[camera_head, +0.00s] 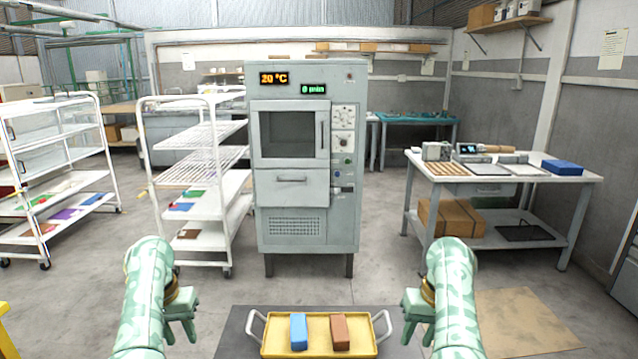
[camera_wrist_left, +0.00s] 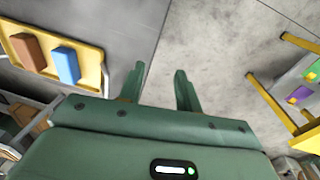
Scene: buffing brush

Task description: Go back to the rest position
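My left gripper (camera_head: 182,330) hangs left of the yellow tray (camera_head: 318,351) in the head view. In the left wrist view, its two fingers (camera_wrist_left: 160,88) are apart with nothing between them. My right gripper (camera_head: 412,330) hangs right of the tray, its fingers apart and empty, mirroring the left one. The tray has a pale handle at each end and carries a blue block (camera_head: 298,331) and a brown block (camera_head: 340,332). Both blocks also show at the upper left of the left wrist view, the blue one (camera_wrist_left: 66,65) nearer the gripper. Neither gripper touches the tray.
A grey oven cabinet (camera_head: 285,215) reading 20 °C stands ahead, its door closed. White rack carts (camera_head: 205,205) stand to its left. A workbench (camera_head: 500,180) with small equipment and a blue block stands at right. A brown floor sheet (camera_head: 530,320) lies at lower right. Bare floor separates these.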

